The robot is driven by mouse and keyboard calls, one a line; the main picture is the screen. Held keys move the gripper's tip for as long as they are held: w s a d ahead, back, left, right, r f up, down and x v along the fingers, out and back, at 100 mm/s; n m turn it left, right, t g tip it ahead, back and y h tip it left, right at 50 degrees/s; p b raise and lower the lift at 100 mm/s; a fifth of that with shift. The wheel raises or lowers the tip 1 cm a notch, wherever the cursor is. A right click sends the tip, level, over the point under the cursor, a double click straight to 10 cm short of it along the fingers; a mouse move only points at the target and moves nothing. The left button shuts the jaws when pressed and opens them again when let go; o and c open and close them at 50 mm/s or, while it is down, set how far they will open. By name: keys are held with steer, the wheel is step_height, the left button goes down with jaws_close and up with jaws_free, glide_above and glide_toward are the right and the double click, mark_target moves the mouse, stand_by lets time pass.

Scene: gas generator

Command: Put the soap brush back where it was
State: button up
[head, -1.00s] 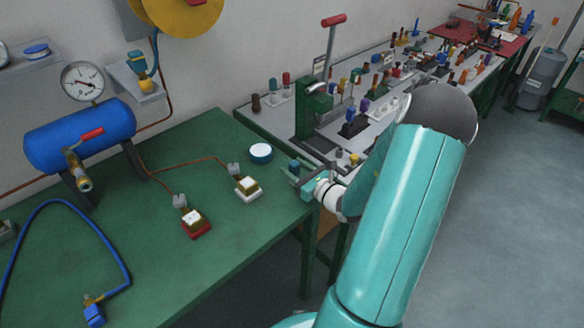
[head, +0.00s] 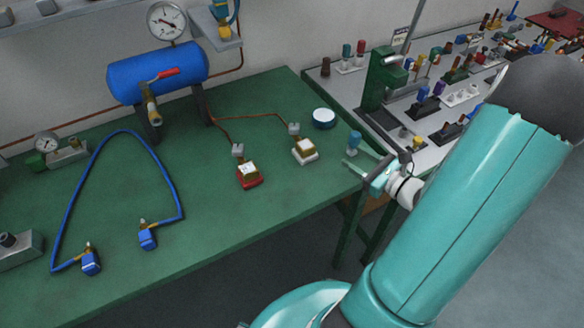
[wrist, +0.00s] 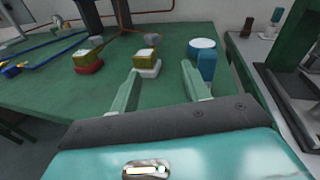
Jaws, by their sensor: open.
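A short blue cylinder (head: 354,141) is at the bench's right corner, beside my gripper; it may be the soap brush, but I cannot tell for sure. A round blue tub with a white top (head: 323,118) stands just behind it. In the wrist view the blue cylinder (wrist: 207,66) is upright, just beyond the right finger, with the round tub (wrist: 201,44) behind. My gripper (head: 354,160) is open over the bench's right edge. I cannot tell if the right finger touches the cylinder.
On the green bench (head: 200,240) are a white-based block (head: 305,152), a red-based block (head: 249,176), a blue hose (head: 170,185) and a blue tank (head: 155,72). A grey bench (head: 430,155) crowded with small tools is to the right.

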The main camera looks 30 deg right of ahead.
steer(key=s+a+r+n+g+y, duration=0.15)
steer(key=a+r+n+g, duration=0.25)
steer(key=a+n+g, duration=0.45)
steer(key=s+a+r+n+g+y, duration=0.1)
steer(key=a+r+n+g+y, duration=0.3)
steer(key=a+n, duration=0.8)
steer(key=s+a+r+n+t+h, duration=0.1)
steer(key=s+a+r+n+h, duration=0.4)
steer(key=r+n+h, duration=0.4)
steer(key=shift+a+r+n+h, duration=0.25)
steer(key=shift+n+h, duration=0.4)
steer(key=shift+n, duration=0.3)
